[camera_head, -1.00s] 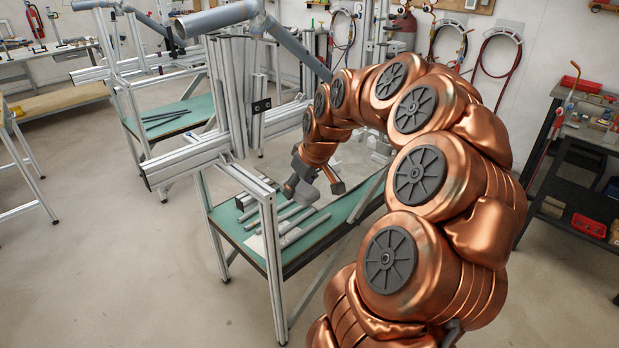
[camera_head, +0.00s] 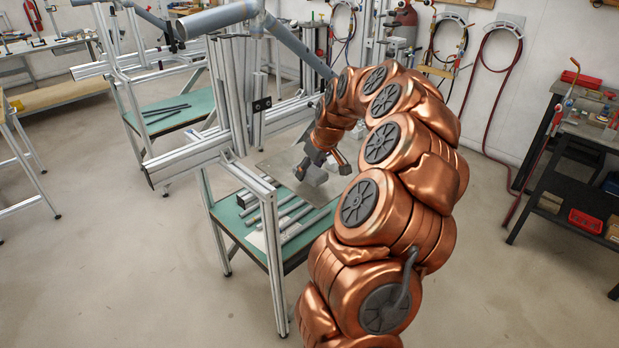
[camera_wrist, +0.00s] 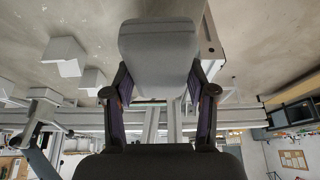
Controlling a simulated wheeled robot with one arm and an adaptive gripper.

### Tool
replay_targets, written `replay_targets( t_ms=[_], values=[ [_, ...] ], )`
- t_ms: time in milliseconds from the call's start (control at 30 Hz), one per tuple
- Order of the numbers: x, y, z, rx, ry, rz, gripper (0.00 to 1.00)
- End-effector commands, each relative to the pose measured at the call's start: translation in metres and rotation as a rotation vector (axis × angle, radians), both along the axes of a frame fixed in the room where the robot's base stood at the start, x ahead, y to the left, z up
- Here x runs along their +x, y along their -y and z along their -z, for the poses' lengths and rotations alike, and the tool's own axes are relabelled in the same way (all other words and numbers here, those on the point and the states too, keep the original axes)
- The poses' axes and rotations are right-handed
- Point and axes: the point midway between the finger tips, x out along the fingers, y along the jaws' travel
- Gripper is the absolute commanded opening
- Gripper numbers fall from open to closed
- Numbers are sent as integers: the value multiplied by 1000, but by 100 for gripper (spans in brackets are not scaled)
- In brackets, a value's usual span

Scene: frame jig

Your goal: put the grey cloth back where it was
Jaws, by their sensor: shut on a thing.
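My gripper (camera_head: 322,168) hangs over the far part of the green-topped bench (camera_head: 226,213). In the wrist view its two fingers (camera_wrist: 160,100) are closed on the sides of a soft-edged grey thing, which I take to be the grey cloth (camera_wrist: 160,58). The cloth sticks out beyond the fingertips. In the head view a small part of the cloth (camera_head: 316,177) shows below the fingers. I cannot tell whether it touches the surface under it. A flat grey plate (camera_head: 278,166) lies beside the gripper.
Several grey bars (camera_head: 292,218) lie on the near part of the bench. An aluminium frame (camera_head: 228,100) rises at the bench's left side. In the wrist view pale blocks (camera_wrist: 66,55) stand to the left of the cloth. A dark tool bench (camera_head: 575,140) is at the right.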

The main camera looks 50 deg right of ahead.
Motion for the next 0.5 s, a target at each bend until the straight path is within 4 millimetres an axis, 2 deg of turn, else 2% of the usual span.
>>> replay_targets(
  t_ms=[300, 500],
  values=[
    [-1, -1, 28, 1, -1, 0, 12],
    [0, -1, 32, 0, 1, -1, 12]
  ],
)
